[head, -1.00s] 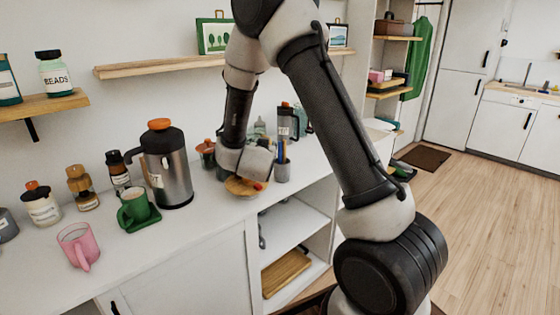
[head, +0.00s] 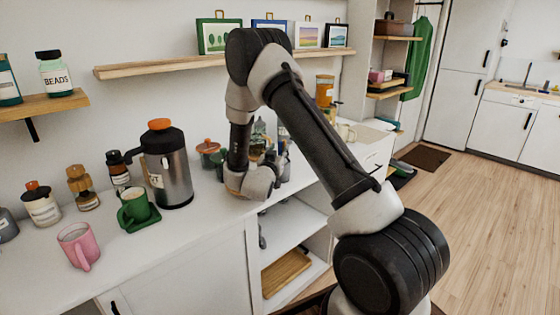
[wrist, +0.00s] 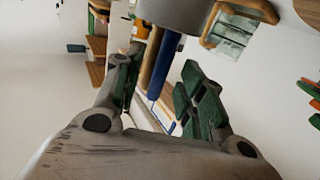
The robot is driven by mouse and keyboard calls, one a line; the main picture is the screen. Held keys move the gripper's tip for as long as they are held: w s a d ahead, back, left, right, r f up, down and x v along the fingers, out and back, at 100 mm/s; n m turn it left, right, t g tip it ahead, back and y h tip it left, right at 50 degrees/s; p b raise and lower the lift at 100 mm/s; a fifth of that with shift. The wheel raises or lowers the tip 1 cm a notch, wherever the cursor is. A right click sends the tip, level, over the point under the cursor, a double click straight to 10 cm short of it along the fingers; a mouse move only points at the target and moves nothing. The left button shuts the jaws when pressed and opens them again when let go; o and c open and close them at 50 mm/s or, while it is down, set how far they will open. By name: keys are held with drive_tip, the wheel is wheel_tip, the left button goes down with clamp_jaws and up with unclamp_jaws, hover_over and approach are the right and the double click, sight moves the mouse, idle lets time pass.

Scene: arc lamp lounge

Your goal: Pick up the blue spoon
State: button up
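The blue spoon (wrist: 163,68) shows in the wrist view as a blue handle sticking out of a grey cup (wrist: 172,14); its other end is hidden in the cup. A brown wooden handle (wrist: 151,58) stands close beside it. My gripper (wrist: 163,70) is open, one green-padded finger on each side of the handles. The blue handle lies between the fingers with a gap to the right one; I cannot tell whether anything touches. In the head view my gripper (head: 272,160) is at the counter's right part, largely covering the cup.
A steel flask (head: 168,175), a green mug (head: 133,206) and a pink mug (head: 78,246) stand to the left on the white counter (head: 190,235). A shelf with pictures (head: 150,67) hangs above.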

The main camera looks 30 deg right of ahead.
clamp_jaws()
idle(0.3)
